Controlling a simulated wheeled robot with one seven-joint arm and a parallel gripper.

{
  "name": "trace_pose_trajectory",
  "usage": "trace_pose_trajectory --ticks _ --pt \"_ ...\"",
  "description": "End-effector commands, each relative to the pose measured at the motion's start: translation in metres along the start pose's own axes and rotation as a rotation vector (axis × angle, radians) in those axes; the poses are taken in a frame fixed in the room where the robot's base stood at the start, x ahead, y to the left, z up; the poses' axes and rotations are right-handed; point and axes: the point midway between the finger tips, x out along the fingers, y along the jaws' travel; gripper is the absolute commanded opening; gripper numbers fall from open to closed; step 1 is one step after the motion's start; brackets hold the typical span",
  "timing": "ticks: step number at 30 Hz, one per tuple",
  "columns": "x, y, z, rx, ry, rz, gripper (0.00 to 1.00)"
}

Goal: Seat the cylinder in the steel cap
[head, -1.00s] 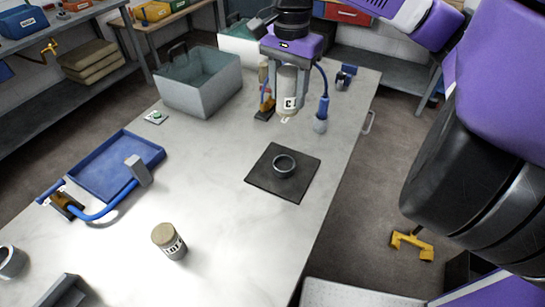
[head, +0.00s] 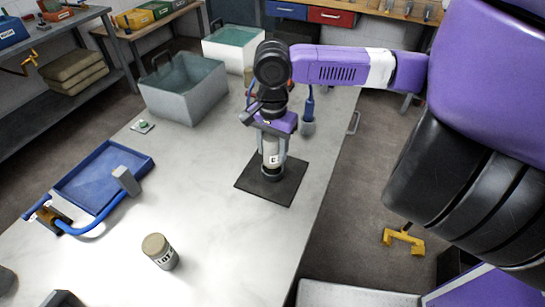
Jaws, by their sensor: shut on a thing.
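My gripper (head: 271,143) is shut on a pale cylinder (head: 270,153) with a dark-lettered label, held upright above the middle of a dark square mat (head: 284,189). The steel cap (head: 272,174) is on the mat directly below, mostly hidden by the cylinder and gripper. The cylinder's lower end is at the cap, but I cannot tell whether it is inside it or just over it. A second labelled cylinder (head: 160,252) with a tan top stands upright near the table's front.
A blue tray (head: 75,195) with a blue hose (head: 90,229) lies at the left. A grey bin (head: 186,100) and a white-and-green bin (head: 232,52) stand at the back. The table (head: 195,190) is clear left of the mat.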

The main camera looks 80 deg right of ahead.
Motion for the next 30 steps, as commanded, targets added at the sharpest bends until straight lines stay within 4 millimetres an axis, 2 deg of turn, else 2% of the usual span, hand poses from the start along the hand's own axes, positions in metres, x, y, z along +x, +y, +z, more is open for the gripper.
trace_pose_trajectory --ticks 8,20,21,23,24,30 --pt "0.032 0.000 0.000 0.000 -0.001 0.001 0.00" --pt "0.038 0.000 0.000 0.000 -0.001 0.000 0.00" --pt "0.037 0.000 0.000 0.000 0.000 0.001 0.53" --pt "0.037 0.000 0.000 0.000 0.000 0.001 0.65" --pt "0.037 0.000 0.000 0.000 0.000 0.001 0.67" --pt "0.037 0.000 0.000 0.000 0.000 0.001 0.67"
